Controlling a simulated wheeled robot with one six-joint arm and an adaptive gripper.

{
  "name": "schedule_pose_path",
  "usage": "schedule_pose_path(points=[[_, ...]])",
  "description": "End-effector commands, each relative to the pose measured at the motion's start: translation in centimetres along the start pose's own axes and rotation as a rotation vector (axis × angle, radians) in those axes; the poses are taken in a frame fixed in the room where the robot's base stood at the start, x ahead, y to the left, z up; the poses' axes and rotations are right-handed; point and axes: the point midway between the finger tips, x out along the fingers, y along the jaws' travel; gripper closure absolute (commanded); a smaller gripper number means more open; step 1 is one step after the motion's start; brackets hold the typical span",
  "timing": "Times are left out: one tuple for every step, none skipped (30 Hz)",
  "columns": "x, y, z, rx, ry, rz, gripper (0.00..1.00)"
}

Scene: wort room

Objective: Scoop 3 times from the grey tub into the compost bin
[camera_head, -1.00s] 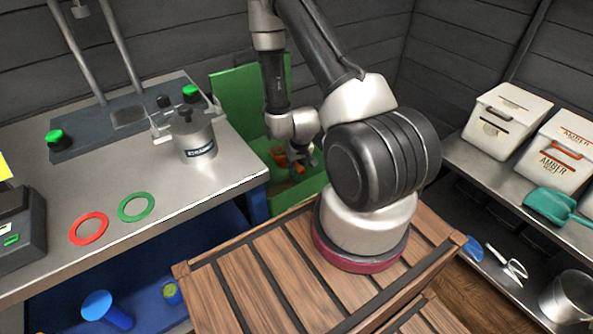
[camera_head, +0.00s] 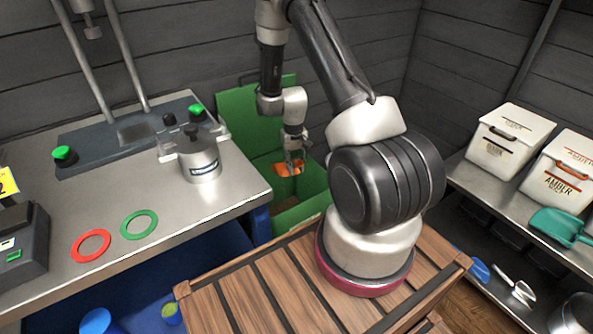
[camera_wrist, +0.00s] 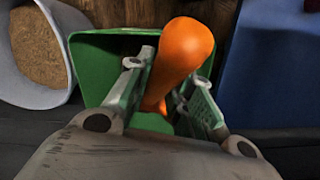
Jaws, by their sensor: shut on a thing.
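My gripper (camera_head: 292,158) is shut on an orange scoop (camera_head: 288,169) and holds it over the open green compost bin (camera_head: 312,190). In the wrist view the orange scoop (camera_wrist: 180,60) sits between the two fingers, with the green bin (camera_wrist: 90,65) behind and below it. Whether the scoop holds anything cannot be seen. The bin's green lid stands raised at its back, and some brown matter shows low inside. The grey tub (camera_wrist: 68,45), partly filled with brown grain, is at the left of the wrist view. I cannot make it out in the head view.
A steel bench (camera_head: 225,190) with a lidded metal pot (camera_head: 200,162), a red ring (camera_head: 91,246) and a green ring (camera_head: 139,224) stands left of the bin. A wooden crate top (camera_head: 270,290) lies in front. Shelves at right hold white tubs (camera_head: 510,140) and a teal scoop (camera_head: 560,227).

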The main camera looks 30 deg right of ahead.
Motion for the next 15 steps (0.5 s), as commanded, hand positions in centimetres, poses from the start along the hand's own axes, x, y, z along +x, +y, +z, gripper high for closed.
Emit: schedule_pose_path(points=[[-0.3, 0.0, -0.4, 0.000, -0.013, 0.000, 1.00], [-0.4, 0.0, -0.6, 0.000, -0.024, 0.000, 1.00], [-0.7, 0.0, -0.8, 0.000, -0.039, 0.000, 1.00], [-0.9, 0.0, -0.9, 0.001, -0.051, 0.000, 1.00], [-1.1, 0.0, -1.1, 0.001, -0.061, 0.000, 1.00], [-1.2, 0.0, -1.2, 0.001, -0.076, 0.000, 1.00], [-1.3, 0.0, -1.4, 0.001, -0.086, 0.000, 1.00], [-1.5, 0.0, -1.6, 0.001, -0.098, 0.000, 1.00], [-1.7, 0.0, -1.8, 0.001, -0.112, 0.000, 1.00], [-1.9, 0.0, -1.9, 0.001, -0.123, 0.000, 1.00], [-2.0, 0.0, -2.1, 0.001, -0.134, 0.000, 1.00], [-2.3, 0.0, -2.3, 0.001, -0.148, 0.000, 1.00], [-2.5, 0.0, -2.4, 0.001, -0.160, 0.000, 1.00], [-2.6, 0.0, -2.6, 0.001, -0.171, 0.000, 1.00], [-2.7, 0.0, -2.8, 0.001, -0.186, 0.000, 1.00]])
